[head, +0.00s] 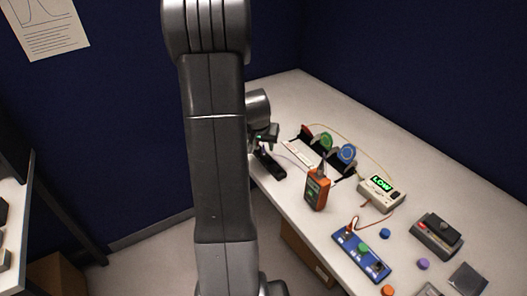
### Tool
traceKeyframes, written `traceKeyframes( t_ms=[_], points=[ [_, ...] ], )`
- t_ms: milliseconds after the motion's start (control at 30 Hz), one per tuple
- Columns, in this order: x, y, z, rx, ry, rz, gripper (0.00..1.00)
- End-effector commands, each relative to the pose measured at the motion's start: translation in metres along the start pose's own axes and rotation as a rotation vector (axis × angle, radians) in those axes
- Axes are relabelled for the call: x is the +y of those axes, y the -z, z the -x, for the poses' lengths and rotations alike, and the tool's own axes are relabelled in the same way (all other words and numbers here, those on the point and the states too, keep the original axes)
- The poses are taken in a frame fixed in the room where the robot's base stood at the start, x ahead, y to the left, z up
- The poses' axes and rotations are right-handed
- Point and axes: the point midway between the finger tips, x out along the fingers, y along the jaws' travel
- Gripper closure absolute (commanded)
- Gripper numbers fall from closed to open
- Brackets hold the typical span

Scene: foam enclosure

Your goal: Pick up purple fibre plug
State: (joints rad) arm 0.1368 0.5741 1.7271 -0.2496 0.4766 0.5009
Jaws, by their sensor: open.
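I cannot clearly make out a purple fibre plug. A thin pale lilac cable (290,150) runs near a black elongated block (270,164) at the table's left edge; any plug at its end is too small to tell. A small purple round piece (423,264) lies at the front right of the table; I cannot tell what it is. My gripper (263,143) is above the table's left edge, just over or behind the black block. It is open, and my arm hides part of it.
On the white table (290,95) stand a rack with coloured discs (325,143), an orange handheld meter (317,188), a device reading LOW (381,193), a blue panel (361,255) and a dark grey box (437,235). The table's back left is clear.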

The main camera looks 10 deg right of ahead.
Motion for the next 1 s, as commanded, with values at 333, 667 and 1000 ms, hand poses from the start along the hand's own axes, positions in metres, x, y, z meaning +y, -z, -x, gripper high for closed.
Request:
traceKeyframes(
  t_ms=[333, 667, 1000],
  points=[
    [-0.001, 0.001, -0.033, -0.002, 0.001, 0.000, 0.57],
    [-0.001, 0.001, -0.035, 0.000, 0.001, -0.001, 0.69],
    [-0.001, 0.001, -0.034, 0.000, 0.002, 0.000, 1.00]
  ],
)
